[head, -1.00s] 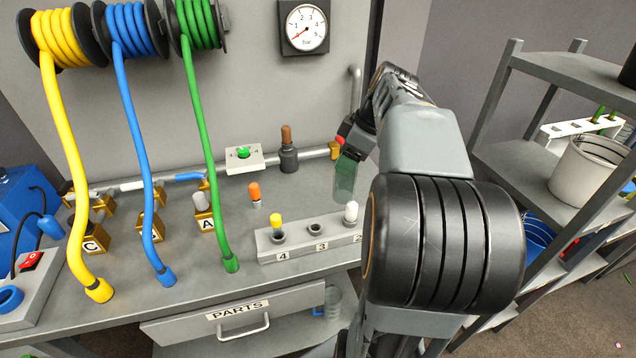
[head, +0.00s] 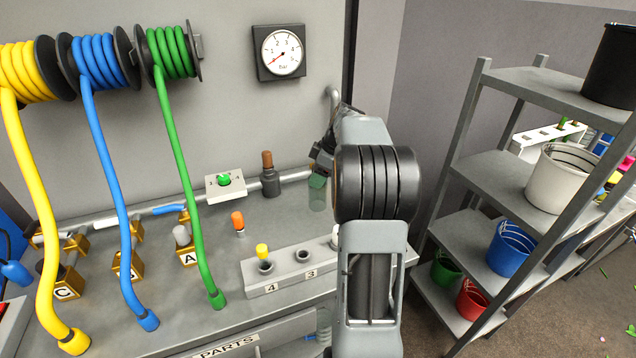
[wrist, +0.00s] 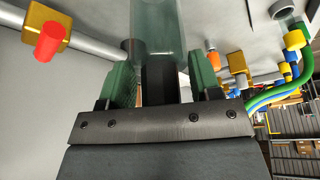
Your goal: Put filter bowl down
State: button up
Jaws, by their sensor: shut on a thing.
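The filter bowl is a clear greenish cylinder. In the head view the filter bowl (head: 317,198) is upright at the back right of the grey workbench (head: 215,262), right of the dark regulator with a brown knob (head: 268,181). I cannot tell whether its base touches the bench. My gripper (head: 318,181) is shut on it, partly hidden by my arm. In the wrist view the filter bowl (wrist: 158,28) sits between the green finger pads of my gripper (wrist: 160,75).
A numbered rack (head: 292,270) with coloured plugs stands at the bench front. A pipe with a red-ended brass fitting (wrist: 48,40) runs along the back. Yellow, blue and green hoses hang at left. A grey shelf (head: 505,165) with buckets stands at right.

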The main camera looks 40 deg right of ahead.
jog(key=shift+w+d+f, duration=0.15)
jog(key=shift+w+f, duration=0.25)
jog(key=shift+f, duration=1.8)
jog(key=o, duration=0.9)
